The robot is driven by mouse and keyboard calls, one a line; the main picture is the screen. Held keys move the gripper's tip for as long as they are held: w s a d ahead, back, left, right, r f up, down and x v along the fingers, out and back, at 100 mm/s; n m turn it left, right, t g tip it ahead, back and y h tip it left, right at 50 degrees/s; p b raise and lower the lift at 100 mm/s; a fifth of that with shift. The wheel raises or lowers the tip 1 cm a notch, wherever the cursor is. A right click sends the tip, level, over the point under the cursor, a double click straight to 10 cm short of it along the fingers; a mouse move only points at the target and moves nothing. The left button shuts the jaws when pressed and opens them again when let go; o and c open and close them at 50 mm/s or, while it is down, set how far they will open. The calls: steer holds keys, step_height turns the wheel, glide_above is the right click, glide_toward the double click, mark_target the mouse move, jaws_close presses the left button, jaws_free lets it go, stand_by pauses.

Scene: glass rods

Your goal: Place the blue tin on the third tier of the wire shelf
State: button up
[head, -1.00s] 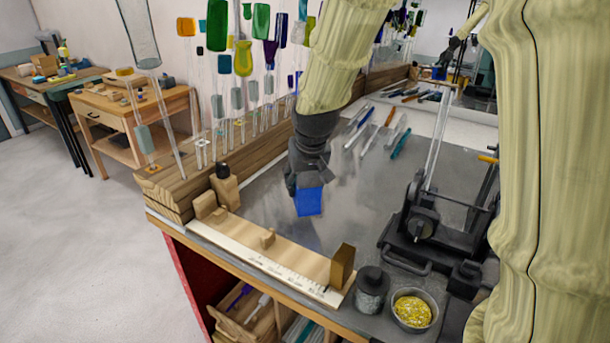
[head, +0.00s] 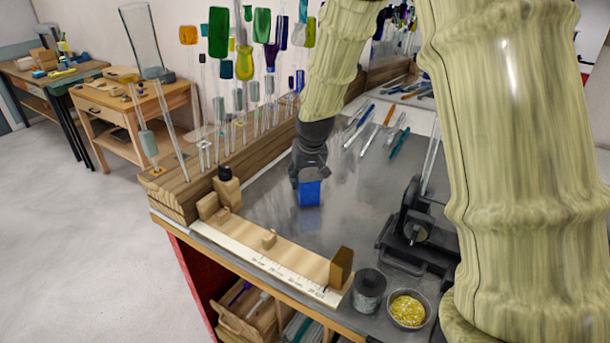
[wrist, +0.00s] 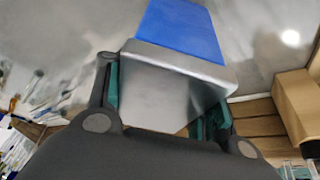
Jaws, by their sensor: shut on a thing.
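The blue tin (head: 309,194) is held in my gripper (head: 308,178) over the grey bench top in the head view. In the wrist view my gripper (wrist: 165,105) has its two fingers on either side of a silver-grey part, with the blue face of the tin (wrist: 182,28) beyond it. The gripper points down, and the tin hangs below the fingers. I cannot tell exactly how far the tin is above the bench. I see no wire shelf in either view.
A wooden ruler board (head: 270,258) runs along the bench's front edge. A dark jar (head: 369,290) and a bowl of yellow bits (head: 407,309) stand near the front right. A black machine (head: 415,232) stands at right. Glass rods stand in a wooden rack (head: 185,190) at left.

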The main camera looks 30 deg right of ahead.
steer(key=shift+f, duration=0.3)
steer(key=o, duration=1.3)
steer(key=shift+f, duration=0.1)
